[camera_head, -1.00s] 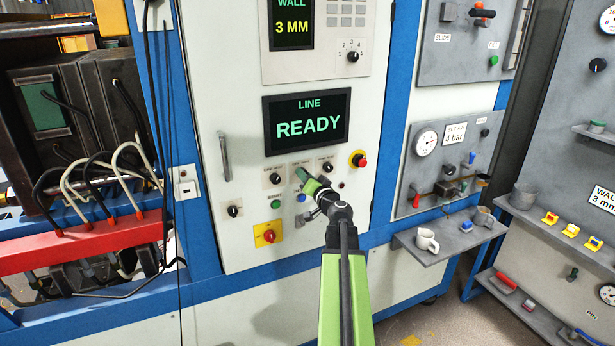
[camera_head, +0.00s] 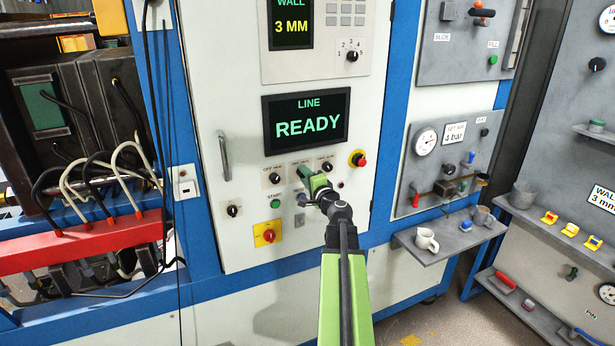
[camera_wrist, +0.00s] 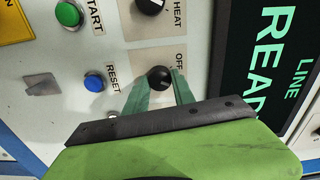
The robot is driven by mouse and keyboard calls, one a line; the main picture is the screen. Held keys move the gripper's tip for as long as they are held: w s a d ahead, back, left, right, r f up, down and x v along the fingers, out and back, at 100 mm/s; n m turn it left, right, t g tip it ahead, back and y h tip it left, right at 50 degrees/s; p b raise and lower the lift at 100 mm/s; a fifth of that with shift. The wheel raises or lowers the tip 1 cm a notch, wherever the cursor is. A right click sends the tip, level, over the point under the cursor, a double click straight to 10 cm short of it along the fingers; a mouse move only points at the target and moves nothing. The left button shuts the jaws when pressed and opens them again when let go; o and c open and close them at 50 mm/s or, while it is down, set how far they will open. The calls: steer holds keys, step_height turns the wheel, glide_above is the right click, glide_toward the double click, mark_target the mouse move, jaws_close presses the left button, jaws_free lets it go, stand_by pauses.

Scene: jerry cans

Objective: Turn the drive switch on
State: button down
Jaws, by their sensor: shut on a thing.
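My gripper (camera_head: 306,174) is at the white panel below the LINE READY screen, at the middle of a row of black rotary switches. In the wrist view, its two teal fingers (camera_wrist: 160,88) are shut on the black knob of that middle switch (camera_wrist: 160,76), one on each side. OFF shows on its label; the rest of the label is hidden, so I cannot read the name DRIVE. The knob's pointer is not clear. In the head view my fingers hide this switch.
The HEAT switch (camera_wrist: 150,4) is beside the held knob, with another switch (camera_head: 327,167) to the right. The green START button (camera_head: 275,203) and blue RESET button (camera_wrist: 94,82) are close by. A red stop button (camera_head: 361,160) and the READY screen (camera_head: 307,122) are near.

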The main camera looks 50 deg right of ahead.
steer(key=shift+m, duration=0.4)
steer(key=c, duration=1.1)
jaws_free()
steer(key=shift+o, duration=0.2)
